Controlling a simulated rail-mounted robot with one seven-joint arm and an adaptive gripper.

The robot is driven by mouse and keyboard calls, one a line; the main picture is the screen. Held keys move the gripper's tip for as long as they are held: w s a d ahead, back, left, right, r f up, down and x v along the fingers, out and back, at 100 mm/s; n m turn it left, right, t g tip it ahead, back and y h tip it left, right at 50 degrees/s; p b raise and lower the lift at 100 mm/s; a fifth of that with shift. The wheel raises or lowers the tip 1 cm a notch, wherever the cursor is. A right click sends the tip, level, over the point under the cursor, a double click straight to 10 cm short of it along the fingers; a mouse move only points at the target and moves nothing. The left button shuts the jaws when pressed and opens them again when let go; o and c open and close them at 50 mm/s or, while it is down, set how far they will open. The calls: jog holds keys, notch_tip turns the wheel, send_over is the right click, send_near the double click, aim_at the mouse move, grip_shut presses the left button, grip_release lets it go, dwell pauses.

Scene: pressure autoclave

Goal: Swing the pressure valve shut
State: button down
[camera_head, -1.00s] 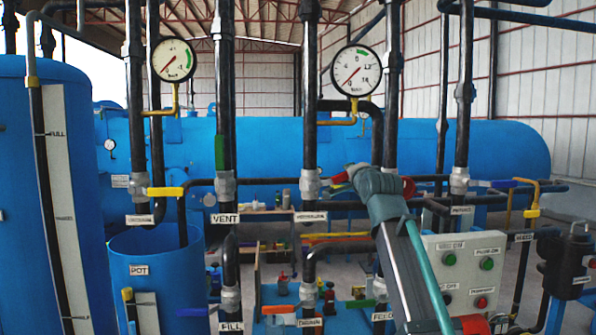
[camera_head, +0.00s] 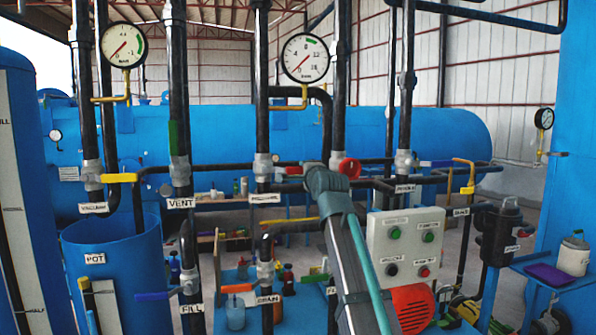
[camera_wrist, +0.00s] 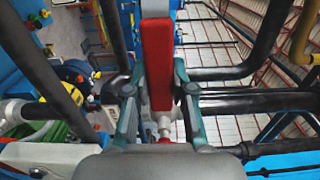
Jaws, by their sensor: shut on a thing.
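The pressure valve's label (camera_head: 265,198) is on a dark vertical pipe (camera_head: 262,110) left of my arm in the head view. In the wrist view a long red lever (camera_wrist: 158,65) runs up the middle, between the teal fingers of my gripper (camera_wrist: 159,92). The gripper is shut on this lever. In the head view my gripper (camera_head: 312,172) is beside the valve pipe at the level of the horizontal pipes. Its fingertips and most of the lever are hidden there, so I cannot read the lever's angle.
Vertical pipes stand close around my arm, including the vent pipe (camera_head: 178,100) to the left. A grey control box (camera_head: 404,238) is just right of the arm. A gauge (camera_head: 306,58) hangs above. A blue pot (camera_head: 110,275) stands at the lower left.

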jog(key=shift+f, duration=0.15)
jog(key=c, duration=1)
grip_release()
jog(key=shift+o, duration=0.2)
jog(key=s+d, duration=0.2)
jog(key=s, duration=1)
